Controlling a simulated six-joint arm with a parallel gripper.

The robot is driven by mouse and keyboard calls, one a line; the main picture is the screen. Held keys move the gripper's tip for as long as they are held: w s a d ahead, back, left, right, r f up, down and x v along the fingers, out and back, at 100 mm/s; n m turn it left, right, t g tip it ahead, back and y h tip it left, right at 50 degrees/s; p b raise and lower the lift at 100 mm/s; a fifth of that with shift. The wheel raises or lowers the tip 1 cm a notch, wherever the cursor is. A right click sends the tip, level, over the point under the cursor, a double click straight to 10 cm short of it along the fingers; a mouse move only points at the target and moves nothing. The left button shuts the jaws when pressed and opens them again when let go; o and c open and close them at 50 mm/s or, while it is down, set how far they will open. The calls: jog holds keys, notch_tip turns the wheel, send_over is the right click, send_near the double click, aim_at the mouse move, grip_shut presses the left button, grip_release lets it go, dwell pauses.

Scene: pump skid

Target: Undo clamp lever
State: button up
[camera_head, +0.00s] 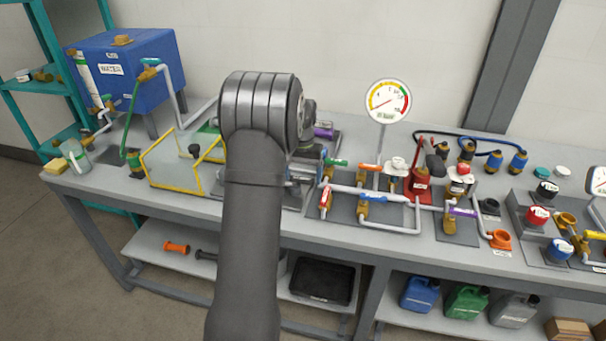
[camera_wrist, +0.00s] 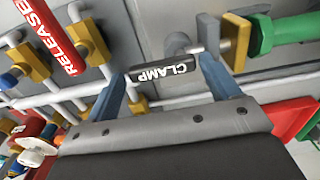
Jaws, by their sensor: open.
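In the wrist view the clamp lever is a black bar (camera_wrist: 166,71) with a white CLAMP label. It lies across the space between the two blue-grey fingers of my gripper (camera_wrist: 163,69). The fingers are open, one near each end of the bar; whether either touches it I cannot tell. In the head view my own arm hides the gripper and the lever.
A red lever labelled RELEASE (camera_wrist: 52,36) and brass valves with white pipes lie left of the fingers. On the bench, a pressure gauge (camera_head: 387,101) and a red valve block (camera_head: 420,184) stand right of my arm; a yellow frame (camera_head: 172,170) stands left.

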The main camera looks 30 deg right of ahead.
aim_at(303, 178)
notch_tip(303, 178, up, 8)
jog(key=shift+r, duration=0.1)
dwell(0.4)
jog(key=shift+f, duration=0.2)
jog(key=shift+a+f, duration=0.1)
jog(key=shift+f, duration=3.9)
